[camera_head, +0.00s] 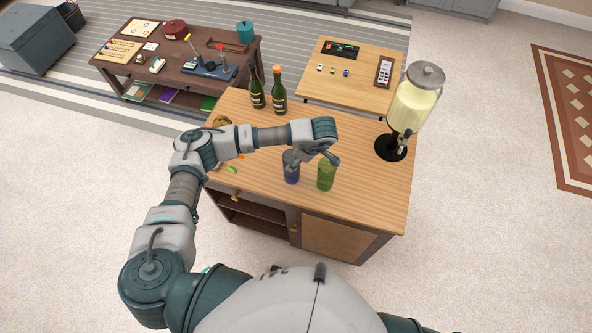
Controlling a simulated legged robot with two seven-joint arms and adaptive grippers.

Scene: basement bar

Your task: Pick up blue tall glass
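The blue tall glass (292,175) stands upright near the front of the wooden cabinet top, left of a green tall glass (326,177). My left gripper (312,159) is above and partly in front of the two glasses, with its fingers spread. One finger overlaps the upper part of the blue glass and hides some of its rim. The other finger reaches over the top of the green glass. I cannot tell whether either finger touches a glass. My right gripper is not in view.
Two dark green bottles (279,91) stand at the back left of the cabinet top (365,200). A drink dispenser (412,100) on a black base stands at the right. Small food-like items (232,169) lie left, partly behind my arm. The cabinet top's front right is clear.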

